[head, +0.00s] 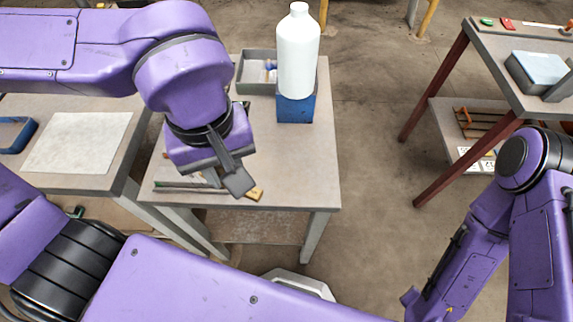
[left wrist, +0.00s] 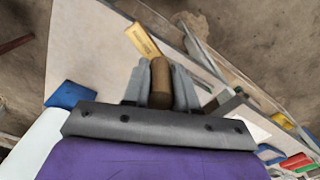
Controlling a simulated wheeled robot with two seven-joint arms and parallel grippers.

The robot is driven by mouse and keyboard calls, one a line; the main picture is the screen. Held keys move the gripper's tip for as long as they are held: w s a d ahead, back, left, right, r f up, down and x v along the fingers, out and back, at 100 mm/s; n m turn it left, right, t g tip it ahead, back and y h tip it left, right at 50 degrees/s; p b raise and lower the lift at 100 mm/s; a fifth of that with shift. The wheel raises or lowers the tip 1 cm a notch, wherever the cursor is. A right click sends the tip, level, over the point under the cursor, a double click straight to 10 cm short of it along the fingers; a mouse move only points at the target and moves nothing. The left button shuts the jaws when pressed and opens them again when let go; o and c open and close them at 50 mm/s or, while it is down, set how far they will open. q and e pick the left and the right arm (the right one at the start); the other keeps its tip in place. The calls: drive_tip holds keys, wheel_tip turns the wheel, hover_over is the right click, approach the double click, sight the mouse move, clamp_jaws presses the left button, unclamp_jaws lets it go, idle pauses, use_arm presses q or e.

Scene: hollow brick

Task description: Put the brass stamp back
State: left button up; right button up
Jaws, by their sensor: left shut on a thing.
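My left gripper (head: 226,182) is over the front part of the small grey table (head: 300,160). In the left wrist view its fingers (left wrist: 162,85) are shut on a brown, brass-coloured cylinder, which I take to be the brass stamp (left wrist: 160,78).
A white bottle (head: 298,50) stands at a blue block (head: 295,109), near an open grey tray (head: 252,85) holding small items. Another table (head: 510,60) stands right.

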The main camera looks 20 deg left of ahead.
use_arm(q)
drive_tip(key=w+d+f+p, duration=0.1)
drive_tip(key=w+d+f, duration=0.1)
drive_tip(key=w+f, duration=0.1)
drive_tip(key=w+d+f+p, duration=0.2)
drive_tip(key=w+f, duration=0.1)
drive_tip(key=w+d+f+p, duration=0.2)
drive_tip(key=shift+w+d+f, duration=0.3)
drive_tip(key=shift+w+f, duration=0.1)
drive_tip(key=shift+s+a+f, duration=0.1)
drive_tip(key=shift+f, duration=1.2)
use_arm(e)
wheel_tip(320, 180, up, 7)
drive_tip(key=shift+f, duration=0.2)
drive_tip(key=shift+w, duration=0.1)
use_arm(q)
drive_tip(key=shift+f, duration=0.1)
drive_tip(key=o, duration=0.8)
drive_tip(key=shift+o, duration=0.2)
